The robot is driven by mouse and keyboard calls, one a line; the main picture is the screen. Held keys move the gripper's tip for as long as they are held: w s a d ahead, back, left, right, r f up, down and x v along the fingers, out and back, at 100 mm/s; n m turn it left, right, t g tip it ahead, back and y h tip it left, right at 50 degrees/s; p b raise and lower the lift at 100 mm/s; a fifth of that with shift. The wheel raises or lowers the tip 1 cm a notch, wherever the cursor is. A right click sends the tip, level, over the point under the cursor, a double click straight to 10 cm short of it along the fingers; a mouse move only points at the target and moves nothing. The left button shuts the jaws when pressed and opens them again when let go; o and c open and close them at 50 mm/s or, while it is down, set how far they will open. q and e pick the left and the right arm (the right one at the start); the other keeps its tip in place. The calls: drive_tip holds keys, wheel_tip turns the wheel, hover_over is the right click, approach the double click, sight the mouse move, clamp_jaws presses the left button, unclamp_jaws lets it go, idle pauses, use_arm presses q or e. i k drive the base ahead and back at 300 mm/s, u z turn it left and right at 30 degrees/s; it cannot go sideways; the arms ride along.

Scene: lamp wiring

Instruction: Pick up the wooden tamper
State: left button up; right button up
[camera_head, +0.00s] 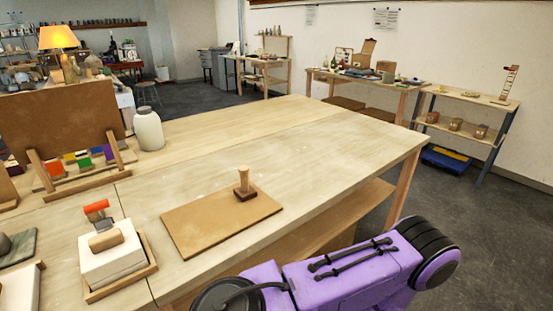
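The wooden tamper (244,184) stands upright on a flat brown board (205,221) near the front edge of the wooden table. It has a pale turned handle and a darker square base. Nothing touches it except the board under it. A purple arm of mine (340,277) comes in at the lower right, in front of the table edge. Its gripper is outside the picture, and my other arm does not show.
Left of the board, a wooden tray (150,268) holds a white block with a wooden-handled tool and a red-ended piece. A white jar (148,129) and a board on a wooden stand (65,118) are farther back. The table's right half (330,140) is clear.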

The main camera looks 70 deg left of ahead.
sight(245, 192)
drive_tip(key=u, duration=0.05)
drive_tip(key=i, duration=1.35)
drive_tip(key=u, duration=2.3)
